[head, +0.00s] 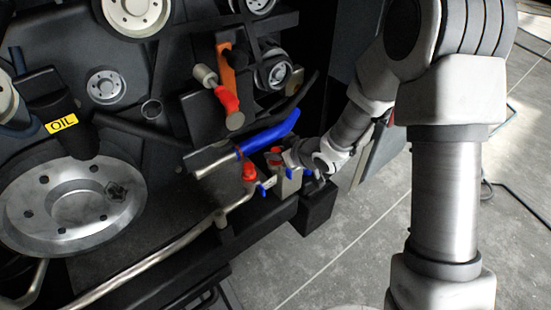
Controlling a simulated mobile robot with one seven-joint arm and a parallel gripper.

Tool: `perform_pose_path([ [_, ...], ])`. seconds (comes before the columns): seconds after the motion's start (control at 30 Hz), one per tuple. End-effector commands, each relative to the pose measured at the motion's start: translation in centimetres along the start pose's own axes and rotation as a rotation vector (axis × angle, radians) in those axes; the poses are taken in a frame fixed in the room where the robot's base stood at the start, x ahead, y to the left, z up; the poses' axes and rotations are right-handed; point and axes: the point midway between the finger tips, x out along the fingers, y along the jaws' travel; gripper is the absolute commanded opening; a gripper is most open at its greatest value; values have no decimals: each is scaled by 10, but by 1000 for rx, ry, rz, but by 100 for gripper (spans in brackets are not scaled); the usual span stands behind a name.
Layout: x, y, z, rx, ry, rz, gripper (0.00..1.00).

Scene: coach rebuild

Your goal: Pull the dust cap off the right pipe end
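A red cap (249,172) sits on the upturned end of a long silver pipe (160,258) in the head view. A second red piece (274,156) shows to its right, just behind a small metal block (286,184); whether it is a cap on the right pipe end I cannot tell. My gripper (308,174) is low beside this block, at the right of the engine bay. Its fingers are small and partly hidden among the block and small blue parts. I cannot see whether they hold anything.
A blue hose (268,135) on a silver pipe stub runs just above the red caps. An orange bracket and red-ended part (226,98) stand higher up. A black box (316,206) is below my gripper. Pulleys fill the left; tiled floor (350,255) is open at right.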

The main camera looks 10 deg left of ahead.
Motion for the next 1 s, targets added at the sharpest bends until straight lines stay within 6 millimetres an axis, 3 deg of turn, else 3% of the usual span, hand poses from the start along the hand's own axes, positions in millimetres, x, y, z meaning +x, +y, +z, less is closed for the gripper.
perform_pose_path([
  [0.03,0,0,0,0,0,0,24],
  [0.17,0,0,0,0,0,0,1],
  [0.2,0,0,0,0,0,0,0],
  [0.57,-1,0,-2,0,0,0,0],
  [1.0,-20,0,-25,0,1,1,0],
])
